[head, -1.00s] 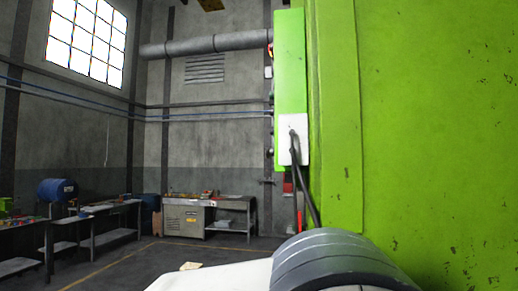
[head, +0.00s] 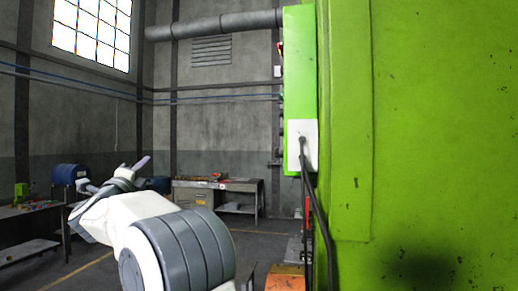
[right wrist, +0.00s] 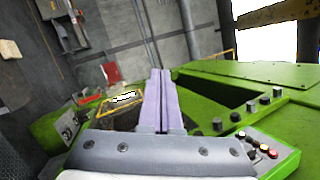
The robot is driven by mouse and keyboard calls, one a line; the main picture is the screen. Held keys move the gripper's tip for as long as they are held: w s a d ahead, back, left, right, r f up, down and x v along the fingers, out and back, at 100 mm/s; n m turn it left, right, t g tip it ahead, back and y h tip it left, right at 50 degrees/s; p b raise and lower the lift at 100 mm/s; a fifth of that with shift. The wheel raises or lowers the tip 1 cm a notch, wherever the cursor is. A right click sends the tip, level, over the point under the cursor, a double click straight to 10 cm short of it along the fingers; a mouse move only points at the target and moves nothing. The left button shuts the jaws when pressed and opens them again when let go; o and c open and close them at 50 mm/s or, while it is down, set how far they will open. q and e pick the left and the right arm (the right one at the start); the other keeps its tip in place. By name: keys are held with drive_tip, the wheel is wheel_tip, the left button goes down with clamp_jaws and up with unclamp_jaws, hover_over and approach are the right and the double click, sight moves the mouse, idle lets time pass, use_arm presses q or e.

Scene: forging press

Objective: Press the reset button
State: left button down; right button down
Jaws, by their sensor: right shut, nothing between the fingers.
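In the right wrist view the two purple fingers (right wrist: 160,73) lie together, shut and empty. That view shows a green panel with black knobs (right wrist: 265,99) and a small cluster of red and pale buttons (right wrist: 264,148) at lower right. The fingers are apart from these buttons. I cannot read labels, so which one is the reset button is unclear. In the head view the box is nearly edge-on.
The large green press body (head: 440,130) fills the right side. Dark cables (head: 306,190) hang from the white plate (head: 302,140) on the box.

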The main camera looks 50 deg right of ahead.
sight(282, 154)
drive_tip(key=s+d+r+m+g+h+p, duration=0.2)
drive_tip(key=s+d+m+g+h, duration=0.1)
drive_tip(key=s+d+m+g, duration=1.3)
drive_tip(key=m+g, duration=0.5)
drive_tip(key=g, duration=0.1)
drive_tip(key=shift+d+h, duration=0.3)
drive_tip(key=shift+h, duration=0.1)
drive_tip(key=shift+s+r, duration=0.1)
drive_tip(key=shift+s, duration=0.05)
drive_tip(key=s+d+b, duration=0.4)
drive_tip(key=s, duration=0.3)
drive_tip(key=shift+s, duration=0.35)
